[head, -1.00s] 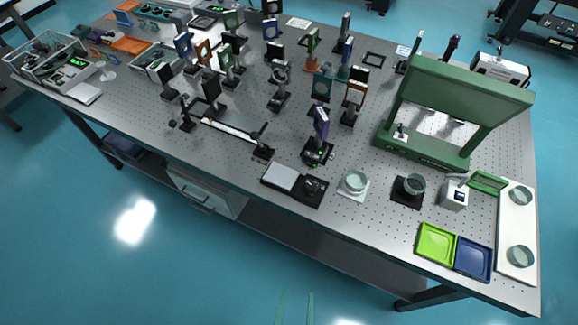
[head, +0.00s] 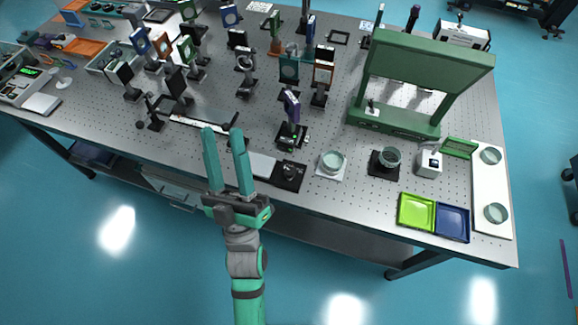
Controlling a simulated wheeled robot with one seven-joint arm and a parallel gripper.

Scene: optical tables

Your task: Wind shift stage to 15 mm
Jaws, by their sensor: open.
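A long black rail device with a pale strip (head: 197,123) lies left of centre on the optical table in the head view. It looks like the shift stage. A dark upright plate (head: 176,84) stands just behind it, and a small round dark knob (head: 141,125) is at its left end. Any scale or reading is too small to read. My gripper (head: 222,134) is open and empty, its two teal fingers pointing up in the picture, overlapping the rail's right end. I cannot tell its height over the table; no contact shows.
Right of my gripper are a black base with a pale plate (head: 262,165), a purple-framed mount (head: 292,106) and a glass dish (head: 333,161). A green frame (head: 430,66) stands at the right, with lime (head: 416,212) and blue (head: 453,222) trays in front. Several optic mounts crowd behind.

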